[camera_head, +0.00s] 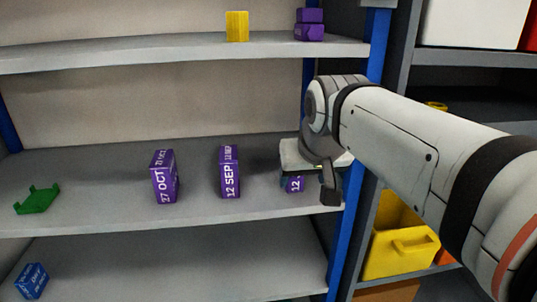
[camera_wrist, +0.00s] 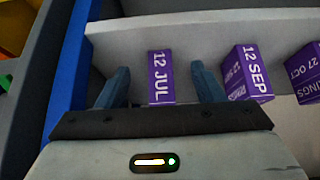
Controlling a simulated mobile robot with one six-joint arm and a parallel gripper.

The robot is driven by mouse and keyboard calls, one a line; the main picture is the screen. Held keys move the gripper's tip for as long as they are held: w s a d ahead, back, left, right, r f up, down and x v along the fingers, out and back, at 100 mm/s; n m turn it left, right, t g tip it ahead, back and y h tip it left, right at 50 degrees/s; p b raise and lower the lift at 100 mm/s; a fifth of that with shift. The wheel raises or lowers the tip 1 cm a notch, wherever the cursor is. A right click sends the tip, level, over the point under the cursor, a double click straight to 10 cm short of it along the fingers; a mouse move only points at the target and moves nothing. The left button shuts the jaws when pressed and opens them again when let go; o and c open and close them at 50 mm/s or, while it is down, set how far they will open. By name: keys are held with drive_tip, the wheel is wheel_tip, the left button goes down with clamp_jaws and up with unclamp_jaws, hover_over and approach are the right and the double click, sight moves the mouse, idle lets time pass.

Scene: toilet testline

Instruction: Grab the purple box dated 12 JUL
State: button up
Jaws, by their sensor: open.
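The purple box dated 12 JUL (camera_wrist: 161,77) stands on the shelf between my open fingers in the wrist view. In the head view my gripper (camera_head: 318,188) covers most of this box, and only a purple part reading "12" (camera_head: 294,184) shows. In the wrist view my gripper (camera_wrist: 160,88) has a finger on each side of the box, with a visible gap on both sides. I cannot tell how far the fingers reach along it. A purple box dated 12 SEP (camera_head: 230,172) and one dated 27 OCT (camera_head: 164,177) stand to the left in the head view.
The middle shelf (camera_head: 100,195) also holds a green bracket-like piece (camera_head: 37,199) at the left. A blue shelf post (camera_head: 352,195) stands close to the right of my gripper. A yellow bin (camera_head: 400,240) is beyond it.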

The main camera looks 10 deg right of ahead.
drive_tip(key=w+p, duration=0.2)
drive_tip(key=w, duration=0.9)
drive_tip(key=shift+f+p, duration=0.1)
drive_tip(key=shift+p, duration=0.3)
drive_tip(key=shift+w+f, duration=0.2)
drive_tip(key=shift+f, duration=0.3)
drive_tip(key=shift+c, duration=0.4)
drive_tip(key=c, duration=1.1)
